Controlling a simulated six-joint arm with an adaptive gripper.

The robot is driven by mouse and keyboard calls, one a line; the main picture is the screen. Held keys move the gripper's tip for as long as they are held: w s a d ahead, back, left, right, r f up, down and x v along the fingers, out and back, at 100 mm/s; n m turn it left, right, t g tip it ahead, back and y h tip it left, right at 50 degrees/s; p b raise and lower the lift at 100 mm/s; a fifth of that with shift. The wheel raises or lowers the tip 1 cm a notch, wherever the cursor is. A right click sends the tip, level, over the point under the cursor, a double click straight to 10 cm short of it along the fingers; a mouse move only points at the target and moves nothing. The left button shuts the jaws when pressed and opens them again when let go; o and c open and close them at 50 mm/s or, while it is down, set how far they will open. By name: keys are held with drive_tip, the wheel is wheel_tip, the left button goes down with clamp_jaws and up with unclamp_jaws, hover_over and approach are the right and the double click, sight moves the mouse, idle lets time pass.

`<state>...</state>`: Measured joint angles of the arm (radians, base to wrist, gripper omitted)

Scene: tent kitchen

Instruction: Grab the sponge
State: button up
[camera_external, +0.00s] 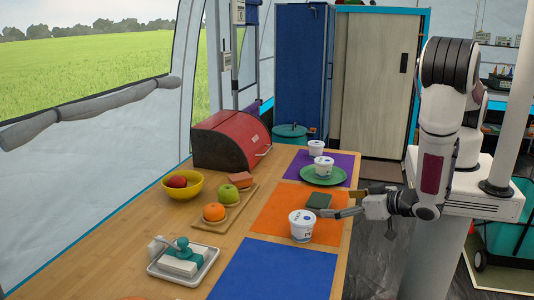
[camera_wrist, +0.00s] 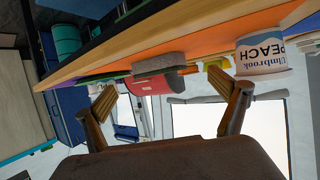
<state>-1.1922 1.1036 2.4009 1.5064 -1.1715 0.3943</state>
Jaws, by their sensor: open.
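The sponge (camera_external: 319,200) is a small dark green flat block lying on the orange mat, beside a white cup. In the wrist view it shows as a grey slab (camera_wrist: 158,63) at the mat's edge, between and beyond my fingertips. My gripper (camera_external: 342,203) is just right of the sponge, low over the right side of the table. Its two fingers (camera_wrist: 162,82) are spread wide in the wrist view, with nothing between them. I cannot tell the exact gap between the fingers and the sponge.
A white yogurt cup (camera_external: 302,226) stands close in front of the sponge; in the wrist view its label reads PEACH (camera_wrist: 262,52). A green plate (camera_external: 311,180) with another cup is behind. A cutting board (camera_external: 209,226) with fruit lies left. The blue mat (camera_external: 275,272) is clear.

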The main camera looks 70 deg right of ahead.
sight(324, 202)
idle(0.4)
drive_tip(key=shift+x, duration=1.35)
drive_tip(key=shift+w, duration=0.1)
drive_tip(key=shift+r+x, duration=0.1)
drive_tip(key=shift+x, duration=1.15)
drive_tip(key=shift+r+x, duration=0.15)
drive_tip(key=shift+x, duration=1.05)
drive_tip(key=shift+d, duration=0.15)
drive_tip(key=c, duration=0.8)
